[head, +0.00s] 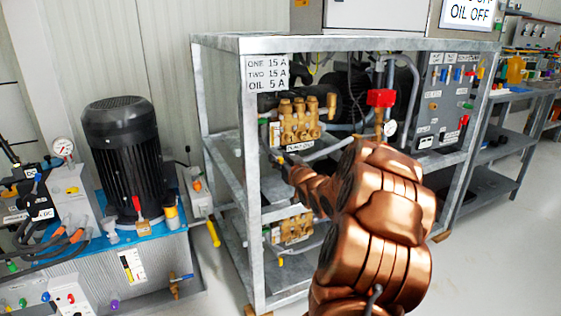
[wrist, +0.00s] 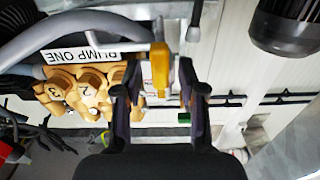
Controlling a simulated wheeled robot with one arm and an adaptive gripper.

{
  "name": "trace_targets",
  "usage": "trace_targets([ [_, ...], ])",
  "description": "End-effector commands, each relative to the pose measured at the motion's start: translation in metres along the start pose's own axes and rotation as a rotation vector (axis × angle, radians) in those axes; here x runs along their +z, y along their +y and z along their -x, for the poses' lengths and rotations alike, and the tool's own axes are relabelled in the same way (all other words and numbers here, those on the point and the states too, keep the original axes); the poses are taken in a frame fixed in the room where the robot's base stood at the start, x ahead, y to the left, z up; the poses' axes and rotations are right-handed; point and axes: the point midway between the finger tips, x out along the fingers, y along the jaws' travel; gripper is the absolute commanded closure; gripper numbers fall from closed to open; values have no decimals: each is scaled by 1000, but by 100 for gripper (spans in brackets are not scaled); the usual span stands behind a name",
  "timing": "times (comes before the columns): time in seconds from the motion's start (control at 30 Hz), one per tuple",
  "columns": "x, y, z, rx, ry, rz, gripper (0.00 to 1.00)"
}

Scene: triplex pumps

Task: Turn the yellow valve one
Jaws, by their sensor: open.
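The yellow valve handle (wrist: 160,66) shows in the wrist view, beside the upside-down "PUMP ONE" label (wrist: 88,55) and a grey pipe. My gripper (wrist: 158,88) is open, with one dark finger on each side of the handle's lower end in the picture. I see no clear contact with the handle. In the head view my copper arm reaches into the frame, and its end is near the brass pump (head: 299,120) and its label (head: 300,146). The handle cannot be made out in the head view; the gripper there is small and dark.
A grey metal frame (head: 225,150) surrounds the pump, with posts and shelves close to my arm. A red-handled valve (head: 381,98) and a gauge (head: 390,128) stand right of the pump. A black motor (head: 122,150) is at left. Open floor lies at right.

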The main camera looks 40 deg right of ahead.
Motion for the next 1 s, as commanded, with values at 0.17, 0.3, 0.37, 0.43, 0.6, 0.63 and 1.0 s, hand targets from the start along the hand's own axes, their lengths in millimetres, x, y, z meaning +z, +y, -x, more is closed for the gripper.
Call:
trace_targets([
  [0.17, 0, 0, 0, 0, 0, 0, 59],
  [0.3, 0, 0, 0, 0, 1, 0, 67],
  [0.37, 0, 0, 0, 0, 1, 0, 73],
  [0.43, 0, 0, 0, 0, 1, 0, 80],
  [0.6, 0, 0, 0, 0, 1, 0, 98],
  [0.63, 0, 0, 0, 0, 1, 0, 100],
  [1.0, 0, 0, 0, 1, 1, 11, 100],
])
